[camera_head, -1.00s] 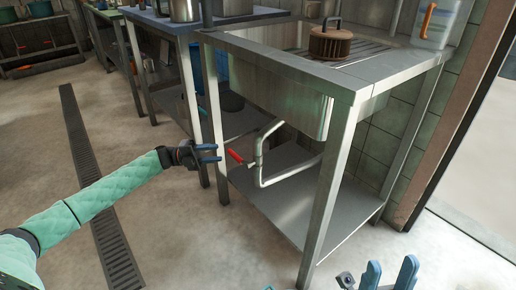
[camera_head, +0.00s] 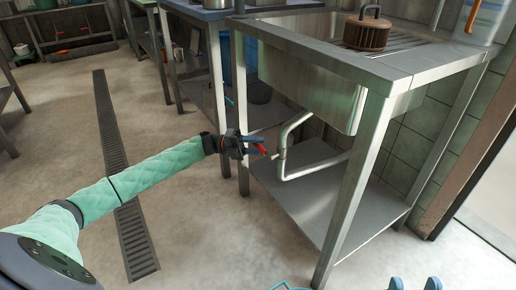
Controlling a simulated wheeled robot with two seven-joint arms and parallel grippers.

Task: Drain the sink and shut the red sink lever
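The steel sink (camera_head: 312,82) stands right of centre, with a bent grey drain pipe (camera_head: 284,150) below its basin. The red sink lever (camera_head: 261,149) is at the pipe's left side, partly hidden by my gripper. My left gripper (camera_head: 256,146) reaches in from the left, its blue fingers at the lever. I cannot tell whether they are closed on it. My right gripper (camera_head: 414,284) shows only as two blue fingertips at the bottom edge, apart and with nothing seen between them. The water inside the basin cannot be seen.
The sink table's front leg (camera_head: 355,185), left leg (camera_head: 240,120) and lower shelf (camera_head: 310,195) surround the pipe. A brown lidded strainer (camera_head: 366,33) and a clear jug (camera_head: 480,22) stand on top. A floor grate (camera_head: 112,135) runs along the open floor at left.

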